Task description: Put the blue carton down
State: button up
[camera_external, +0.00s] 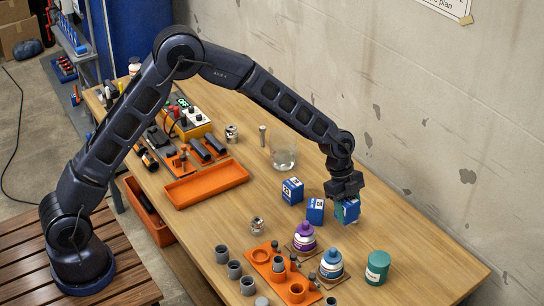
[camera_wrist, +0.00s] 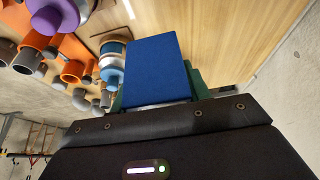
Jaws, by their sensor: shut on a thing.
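My gripper (camera_external: 345,197) is at the right part of the wooden table, pointing down. It is shut on a blue carton (camera_external: 349,213), which sits low between the fingers; whether it touches the table I cannot tell. In the wrist view the held blue carton (camera_wrist: 154,70) shows as a plain blue face in front of the gripper. Two more blue cartons with white labels stand just left of it: one (camera_external: 292,190) farther back and one (camera_external: 315,210) close beside the gripper. My fingertips are mostly hidden in both views.
A purple-capped bottle (camera_external: 304,238), a blue-capped bottle (camera_external: 331,264) and a green canister (camera_external: 377,268) stand in front of the gripper. An orange fitting tray (camera_external: 262,268) is at the front left. A clear glass (camera_external: 284,153) stands behind. Table to the right (camera_external: 430,260) is clear.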

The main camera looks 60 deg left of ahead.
notch_tip(320, 180, down, 12)
jog(key=shift+f, duration=0.15)
dwell(0.4)
jog(key=shift+f, duration=0.1)
jog(key=o, duration=1)
jog(key=v, duration=1.2)
jog(key=s+a+r+n+t+y, duration=0.1)
jog(key=s+a+r+n, duration=0.2)
jog(key=s+a+r, duration=0.35)
jog(key=s+a+r+n+t+y, duration=0.1)
jog(key=s+a+r+n, duration=0.15)
jog(key=s+r, duration=0.7)
jog(key=s+a+r+n+t+y, duration=0.1)
jog(key=s+a+r+n, duration=0.2)
jog(key=s+a+r, duration=0.5)
jog(key=s+a+r+n, duration=0.1)
jog(key=s+a+n, duration=0.1)
jog(key=s, duration=0.6)
jog(key=s+a+r+n+t+y, duration=0.1)
jog(key=s+a+r+n, duration=0.1)
jog(key=s, duration=0.6)
jog(key=s+a+r+n, duration=0.2)
jog(key=s+a+n, duration=0.2)
jog(key=s, duration=0.5)
jog(key=shift+a+n+t, duration=0.15)
jog(key=shift+n+t, duration=0.15)
jog(key=shift+n, duration=0.45)
